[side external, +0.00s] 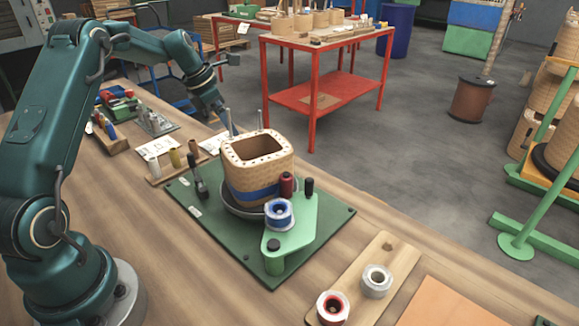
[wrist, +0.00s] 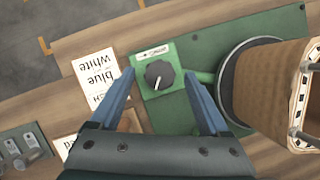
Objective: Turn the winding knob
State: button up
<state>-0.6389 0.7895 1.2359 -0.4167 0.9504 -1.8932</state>
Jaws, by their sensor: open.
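The winding knob (wrist: 159,75) is black with a pale pointer line. It sits on a small green box with a white label in the wrist view. In the side view the coil former hides it. My gripper (wrist: 159,73) is open, with one blue finger on each side of the knob and gaps between. The fingers also show behind the coil former in the side view (side external: 244,120). The tan coil former (side external: 258,177) has a blue band near its base and stands on the green base plate (side external: 334,218). It also shows at right in the wrist view (wrist: 270,85).
A green arm (side external: 296,236) on the plate carries a blue-and-white spool (side external: 279,213). A black-handled lever (side external: 201,190) stands left of the former. Lettered cards (wrist: 97,75) lie left of the knob. A wooden board (side external: 390,255) holds two tape rolls at the front.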

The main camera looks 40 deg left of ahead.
jog(key=shift+w+d+f, duration=0.1)
jog(key=shift+f, duration=0.25)
grip_shut()
jog(key=shift+w+m+g+h, duration=0.1)
jog(key=shift+m+g+h, duration=0.45)
jog(key=shift+m, duration=1.65)
jog(key=shift+m+h, duration=0.45)
jog(key=shift+m, duration=0.45)
